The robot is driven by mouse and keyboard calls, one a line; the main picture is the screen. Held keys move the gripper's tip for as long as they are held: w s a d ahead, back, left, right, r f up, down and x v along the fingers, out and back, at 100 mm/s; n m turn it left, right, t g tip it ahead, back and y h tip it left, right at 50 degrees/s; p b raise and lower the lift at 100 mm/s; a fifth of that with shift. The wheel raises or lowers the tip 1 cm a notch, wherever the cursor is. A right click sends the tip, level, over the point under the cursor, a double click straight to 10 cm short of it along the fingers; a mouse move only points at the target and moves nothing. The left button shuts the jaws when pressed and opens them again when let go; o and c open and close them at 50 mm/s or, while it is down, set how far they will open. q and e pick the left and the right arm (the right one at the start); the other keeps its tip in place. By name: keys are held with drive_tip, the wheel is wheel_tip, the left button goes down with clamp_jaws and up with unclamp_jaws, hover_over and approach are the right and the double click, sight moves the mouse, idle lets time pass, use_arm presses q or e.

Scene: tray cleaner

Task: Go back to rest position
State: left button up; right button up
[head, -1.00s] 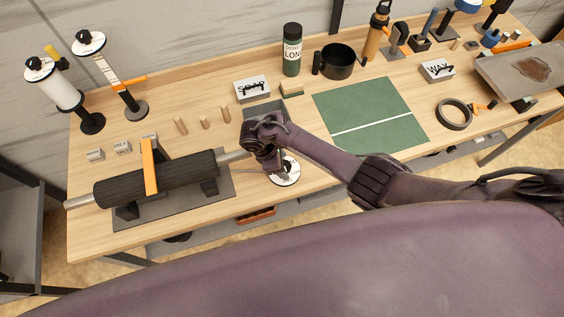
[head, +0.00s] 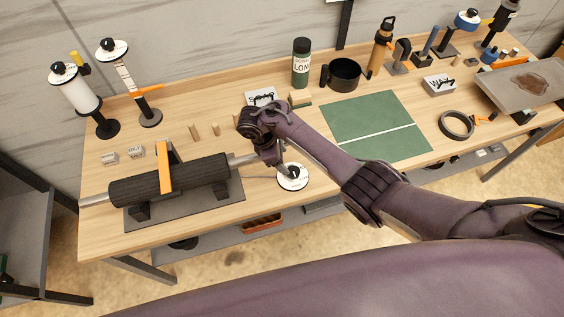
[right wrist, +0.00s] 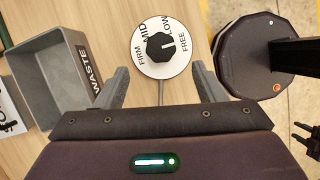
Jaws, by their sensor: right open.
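My right gripper (head: 272,158) is open and empty above the table's front part. In the right wrist view its two fingers (right wrist: 162,85) stand apart, with a round white dial (right wrist: 143,62) beyond their tips. The dial has a black knob (right wrist: 160,46) and the words FIRM, MID, LOW and FREE. The dial also shows in the head view (head: 293,183), just right of the gripper and beside the black roller (head: 200,180). The fingers appear clear of the knob. My left gripper is not seen in the head view.
The wooden table (head: 240,215) carries the roller on its stand and a green mat (head: 365,115). A grey WASTE bin (right wrist: 55,80) is beside my right gripper. A dark cup (head: 343,75), bottle (head: 301,65) and black ring (head: 456,124) stand farther right.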

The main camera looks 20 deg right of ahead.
drive_tip(key=s+a+m+t+y, duration=0.1)
drive_tip(key=s+a+m+y, duration=0.2)
drive_tip(key=s+m, duration=0.35)
drive_tip(key=s+d+r+m+t+y, duration=0.1)
drive_tip(key=s+d+r+m+t, duration=0.1)
drive_tip(key=s+d+r+m, duration=0.4)
drive_tip(key=s+d+r+m+t+y, duration=0.15)
drive_tip(key=s+d+r, duration=0.25)
drive_tip(key=s+r, duration=0.6)
wheel_tip(320, 180, down, 39)
drive_tip(key=s+g+b, duration=0.1)
drive_tip(key=g+b, duration=0.1)
drive_tip(key=b, duration=0.6)
use_arm(q)
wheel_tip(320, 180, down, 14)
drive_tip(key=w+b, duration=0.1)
drive_tip(key=b, duration=0.5)
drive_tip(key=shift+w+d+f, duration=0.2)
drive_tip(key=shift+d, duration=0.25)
use_arm(e)
drive_tip(key=s+d+f, duration=0.3)
drive_tip(key=s+f, duration=1.6)
drive_tip(key=f, duration=0.4)
drive_tip(key=shift+s+g+h, duration=0.25)
drive_tip(key=shift+g+h, duration=0.1)
drive_tip(key=shift+h, duration=0.1)
